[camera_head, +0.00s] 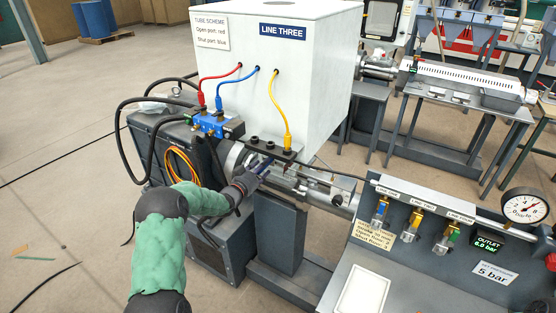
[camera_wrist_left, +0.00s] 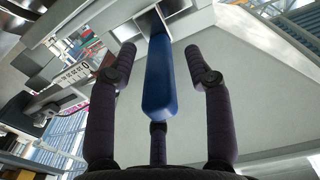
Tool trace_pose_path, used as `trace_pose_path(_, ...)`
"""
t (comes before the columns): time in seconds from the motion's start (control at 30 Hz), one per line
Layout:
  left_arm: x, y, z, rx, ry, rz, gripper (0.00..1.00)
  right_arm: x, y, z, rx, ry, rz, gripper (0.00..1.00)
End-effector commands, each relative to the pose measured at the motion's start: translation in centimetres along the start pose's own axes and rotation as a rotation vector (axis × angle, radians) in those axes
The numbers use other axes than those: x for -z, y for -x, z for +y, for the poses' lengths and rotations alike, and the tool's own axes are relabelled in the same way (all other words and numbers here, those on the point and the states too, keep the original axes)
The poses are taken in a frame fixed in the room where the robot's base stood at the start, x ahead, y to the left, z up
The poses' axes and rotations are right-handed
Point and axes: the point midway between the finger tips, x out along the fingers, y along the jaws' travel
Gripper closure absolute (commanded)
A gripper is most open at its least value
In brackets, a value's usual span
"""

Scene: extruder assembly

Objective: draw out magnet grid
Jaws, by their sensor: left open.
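A blue bar-shaped handle (camera_wrist_left: 158,85), which I take to be the magnet grid's handle, sticks out of a square opening (camera_wrist_left: 150,25) in the left wrist view. It also shows small in the head view (camera_head: 265,166), at the machine's throat below the white hopper box (camera_head: 285,85). The grid inside the opening is hidden. My left gripper (camera_head: 246,181) is at the handle; in the left wrist view its dark fingers (camera_wrist_left: 158,62) are spread on both sides of the blue handle, with visible gaps. My right gripper is not in view.
Red, blue and yellow hoses run down from the box to the blue valve block (camera_head: 215,124) and the throat. A grey panel (camera_head: 430,235) with three valves and a gauge (camera_head: 525,206) stands at the right. Black cables loop near my left arm.

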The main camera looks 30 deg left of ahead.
Motion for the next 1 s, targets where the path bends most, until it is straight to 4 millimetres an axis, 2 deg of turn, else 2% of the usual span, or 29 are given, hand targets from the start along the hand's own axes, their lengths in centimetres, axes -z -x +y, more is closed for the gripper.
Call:
trace_pose_path(0.13,-0.01,-1.10,-0.06,0.001,-0.001,0.001,0.49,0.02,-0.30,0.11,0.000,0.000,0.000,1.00)
trace_pose_path(0.37,0.05,-1.17,-0.05,0.001,0.000,0.000,0.49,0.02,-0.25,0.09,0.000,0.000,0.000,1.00)
trace_pose_path(0.47,0.03,-1.16,-0.05,0.001,0.000,0.000,0.74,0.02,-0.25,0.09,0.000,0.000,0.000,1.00)
trace_pose_path(0.5,0.03,-1.16,-0.05,0.001,0.000,0.000,0.86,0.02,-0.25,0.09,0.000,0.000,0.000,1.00)
trace_pose_path(0.57,0.03,-1.16,-0.05,0.001,0.000,0.000,1.00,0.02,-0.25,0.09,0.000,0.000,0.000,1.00)
trace_pose_path(1.0,0.34,-1.18,-0.10,0.002,-0.002,0.003,1.00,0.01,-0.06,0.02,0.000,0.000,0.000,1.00)
